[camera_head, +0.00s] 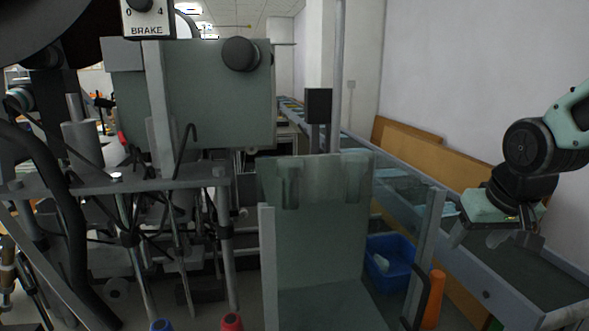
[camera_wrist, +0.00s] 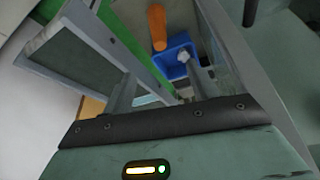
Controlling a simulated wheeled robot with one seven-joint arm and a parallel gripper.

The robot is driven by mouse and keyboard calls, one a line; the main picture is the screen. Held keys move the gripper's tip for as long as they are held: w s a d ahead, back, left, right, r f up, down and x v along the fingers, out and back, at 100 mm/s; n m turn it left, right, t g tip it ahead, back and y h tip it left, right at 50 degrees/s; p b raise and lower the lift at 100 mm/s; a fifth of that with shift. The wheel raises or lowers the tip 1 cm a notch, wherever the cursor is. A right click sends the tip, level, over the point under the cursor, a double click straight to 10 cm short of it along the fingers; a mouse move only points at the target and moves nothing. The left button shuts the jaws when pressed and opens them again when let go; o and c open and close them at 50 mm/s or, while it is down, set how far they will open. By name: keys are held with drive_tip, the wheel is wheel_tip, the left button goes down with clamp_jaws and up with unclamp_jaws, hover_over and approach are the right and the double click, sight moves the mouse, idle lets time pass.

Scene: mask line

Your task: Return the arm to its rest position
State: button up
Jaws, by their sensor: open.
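My gripper (camera_head: 482,241) is at the right of the head view, at the end of my pale green and black arm (camera_head: 540,143). It hangs above the conveyor channel (camera_head: 540,279) near the right wall, tilted with its fingers down. Its two grey fingers are apart and nothing shows held between them. In the wrist view the fingers of my gripper (camera_wrist: 160,90) are spread. A blue bin (camera_wrist: 170,70) with a pale item in it shows beyond them, well below. An orange upright object (camera_wrist: 157,27) is beside the bin.
In the head view the blue bin (camera_head: 392,278) and the orange object (camera_head: 433,298) stand on the near side of the conveyor. A grey-green machine panel (camera_head: 318,225) fills the middle. Machine rods and housing crowd the left. A white wall (camera_head: 470,80) closes the right.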

drive_tip(key=s+f+g, duration=0.2)
drive_tip(key=s+f, duration=0.6)
drive_tip(key=s, duration=0.2)
drive_tip(key=s+a+r+n+g, duration=0.2)
drive_tip(key=s+a+n, duration=0.6)
drive_tip(key=s+a, duration=0.4)
drive_tip(key=a, duration=0.5)
drive_tip(key=shift+s+a+r+g+y, duration=0.2)
drive_tip(key=shift+a+g+y, duration=0.1)
drive_tip(key=shift+a+y, duration=0.1)
idle(0.3)
